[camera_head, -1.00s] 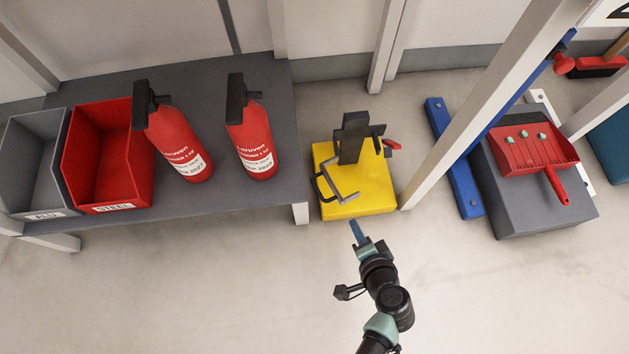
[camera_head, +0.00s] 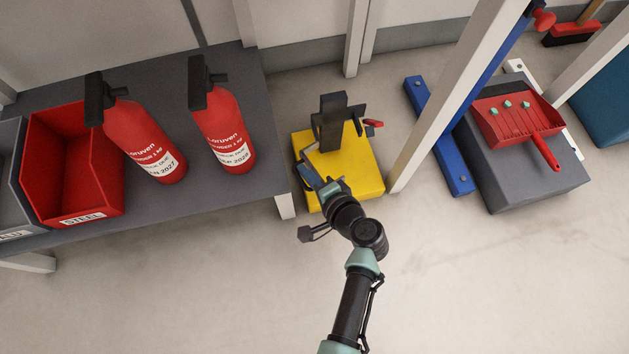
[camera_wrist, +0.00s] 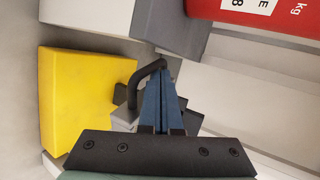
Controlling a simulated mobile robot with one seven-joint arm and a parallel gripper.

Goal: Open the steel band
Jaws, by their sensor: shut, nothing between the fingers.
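A yellow block (camera_head: 352,167) stands on the floor with a dark upright bracket (camera_head: 330,122) on it. The steel band is a grey strip (camera_head: 309,149) at the bracket's left front, mostly hidden behind my gripper. My gripper (camera_head: 306,170) is shut, its blue fingers at the block's left front edge. In the wrist view the yellow block (camera_wrist: 85,95) is at left. A black curved handle (camera_wrist: 150,70) arches up to the blue fingertips (camera_wrist: 163,80); I cannot tell whether they touch. A grey metal piece (camera_wrist: 123,119) shows beside the fingers.
A grey bench (camera_head: 180,208) at left carries two red extinguishers (camera_head: 230,135) and a red bin (camera_head: 75,170). A pale post (camera_head: 455,100) stands right of the block. A red dustpan (camera_head: 515,112) lies on a grey box farther right. The front floor is open.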

